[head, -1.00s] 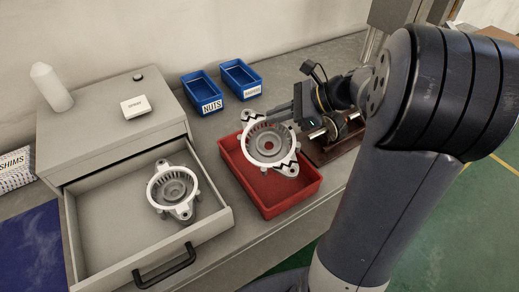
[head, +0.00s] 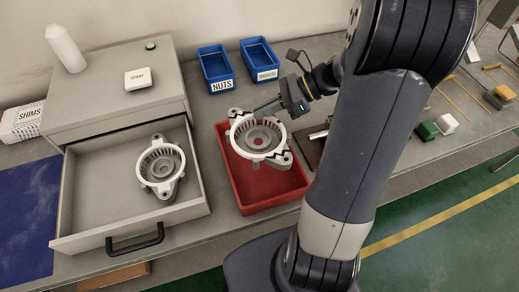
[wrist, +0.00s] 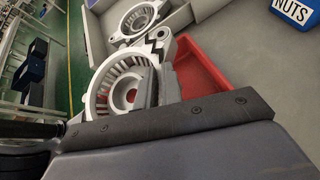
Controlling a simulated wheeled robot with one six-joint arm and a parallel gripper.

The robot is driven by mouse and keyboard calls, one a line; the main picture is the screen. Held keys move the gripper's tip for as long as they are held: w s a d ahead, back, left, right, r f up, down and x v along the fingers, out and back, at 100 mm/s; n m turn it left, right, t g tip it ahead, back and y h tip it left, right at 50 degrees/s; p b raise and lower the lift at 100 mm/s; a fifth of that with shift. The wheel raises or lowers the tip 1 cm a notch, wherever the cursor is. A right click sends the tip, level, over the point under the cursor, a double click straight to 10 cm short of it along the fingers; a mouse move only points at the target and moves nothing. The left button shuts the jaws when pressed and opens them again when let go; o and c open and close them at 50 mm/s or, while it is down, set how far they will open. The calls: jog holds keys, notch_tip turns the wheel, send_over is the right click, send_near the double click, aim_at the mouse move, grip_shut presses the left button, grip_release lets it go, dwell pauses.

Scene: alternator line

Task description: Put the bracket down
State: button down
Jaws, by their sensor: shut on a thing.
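The held bracket (head: 243,140) is a light grey ring-shaped casting with a slotted inner rim and lugs marked with black zigzags. My gripper (head: 273,106) is shut on its edge from the back right. In the head view the bracket overlaps the back part of the red tray (head: 274,203); whether it touches the tray is hard to tell. In the wrist view my gripper (wrist: 155,88) grips the bracket (wrist: 97,92) by its side. A second, similar bracket (head: 161,168) without visible zigzags lies in the open drawer (head: 100,195); it also shows in the wrist view (wrist: 136,18).
A blue NUTS bin (head: 216,72) and another blue bin (head: 260,62) stand behind the tray. The drawer cabinet (head: 105,105) carries a white bottle (head: 65,48) and a small white box (head: 138,79). A SHIMS box (head: 22,122) and blue mat (head: 27,220) are at left.

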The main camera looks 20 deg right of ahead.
jog(key=shift+f, duration=4.7)
jog(key=c, duration=2)
grip_release()
jog(key=shift+f, duration=0.1)
jog(key=shift+o, duration=0.8)
jog(key=b+v, duration=0.1)
jog(key=v, duration=1.1)
